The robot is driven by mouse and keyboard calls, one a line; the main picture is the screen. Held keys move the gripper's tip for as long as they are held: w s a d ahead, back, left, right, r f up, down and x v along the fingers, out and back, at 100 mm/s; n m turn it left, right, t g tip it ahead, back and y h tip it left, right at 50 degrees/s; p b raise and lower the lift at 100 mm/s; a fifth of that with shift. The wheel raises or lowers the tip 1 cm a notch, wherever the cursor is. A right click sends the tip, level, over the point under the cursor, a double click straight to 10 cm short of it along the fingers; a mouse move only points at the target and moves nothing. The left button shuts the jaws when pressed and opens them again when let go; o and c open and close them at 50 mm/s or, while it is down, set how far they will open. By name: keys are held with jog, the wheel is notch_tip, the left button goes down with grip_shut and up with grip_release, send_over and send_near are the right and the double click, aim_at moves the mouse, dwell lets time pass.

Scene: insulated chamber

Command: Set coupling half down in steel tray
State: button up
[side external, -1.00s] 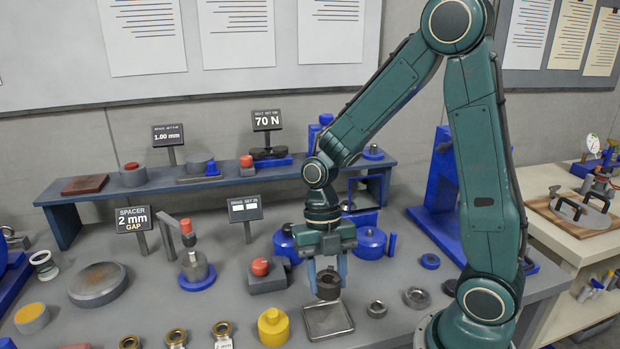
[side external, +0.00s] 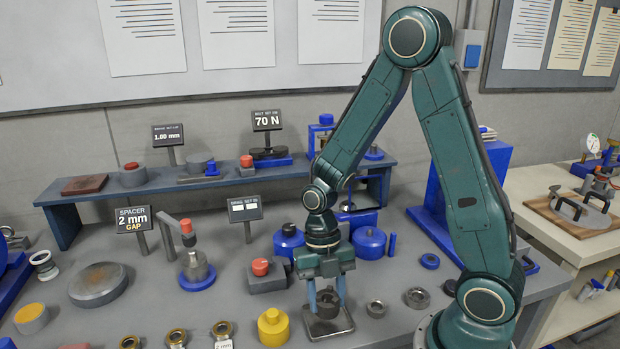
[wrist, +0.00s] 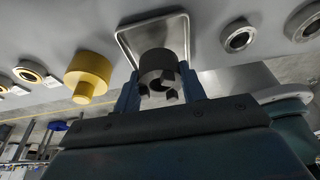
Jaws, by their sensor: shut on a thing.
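The coupling half (side external: 328,303) is a dark grey, short cylinder with jaw-like lugs, which show in the wrist view (wrist: 158,75). My gripper (side external: 327,301) points straight down with its blue fingers shut on the coupling half, one on each side; the fingers also show in the wrist view (wrist: 160,88). The steel tray (side external: 342,329) is a shallow square tray with a raised rim, directly below the coupling half; it also shows in the wrist view (wrist: 127,40). The coupling half is inside the tray's outline, at or just above its floor; I cannot tell if it touches.
A yellow stepped cylinder (side external: 273,327) stands just left of the tray. Metal rings (side external: 376,309) lie to its right. A grey block with a red knob (side external: 265,274) and blue cylinders (side external: 369,243) stand behind. Several brass-coloured rings lie at the front left.

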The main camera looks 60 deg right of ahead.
aim_at(327, 322)
jog(key=shift+f, duration=0.95)
jog(key=shift+f, duration=0.6)
jog(key=o, duration=1.4)
jog(key=shift+r, duration=0.1)
jog(key=v, duration=1.3)
jog(key=shift+w+d+r, duration=0.1)
jog(key=shift+r, duration=0.2)
jog(key=shift+r, duration=0.1)
